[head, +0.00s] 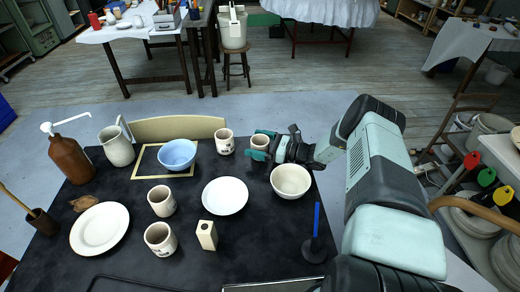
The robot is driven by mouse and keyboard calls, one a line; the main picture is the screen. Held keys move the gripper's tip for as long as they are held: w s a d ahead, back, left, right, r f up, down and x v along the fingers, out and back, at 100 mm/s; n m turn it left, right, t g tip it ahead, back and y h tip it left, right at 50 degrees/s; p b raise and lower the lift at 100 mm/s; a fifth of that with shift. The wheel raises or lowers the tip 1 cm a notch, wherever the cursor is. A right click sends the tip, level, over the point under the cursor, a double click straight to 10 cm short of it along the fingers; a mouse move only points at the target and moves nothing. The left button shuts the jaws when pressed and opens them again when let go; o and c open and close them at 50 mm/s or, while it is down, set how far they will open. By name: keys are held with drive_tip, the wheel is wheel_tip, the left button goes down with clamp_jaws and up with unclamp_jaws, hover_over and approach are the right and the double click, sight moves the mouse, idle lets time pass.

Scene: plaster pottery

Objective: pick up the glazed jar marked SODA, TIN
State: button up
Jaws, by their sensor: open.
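Several small cream jars with dark marks stand on the black table; the marks are too small to read, so I cannot tell which says SODA, TIN. One jar (260,141) is at the far right, with my open gripper (259,149) right at it, teal fingers apparently to either side. I cannot tell whether they touch it. A second jar (225,142) stands just left of it. Two more stand nearer, one at the middle left (161,203) and one in front (160,241).
A cream bowl (291,180) sits close under my wrist. A white plate (225,196), blue bowl (177,154), small square vase (207,235), pitcher (117,147), brown pump bottle (71,157) and large plate (100,229) share the table. A blue upright tool (316,222) stands front right.

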drive_tip(key=shift+w+a, duration=0.15)
drive_tip(key=shift+a, duration=0.15)
drive_tip(key=shift+c, duration=0.4)
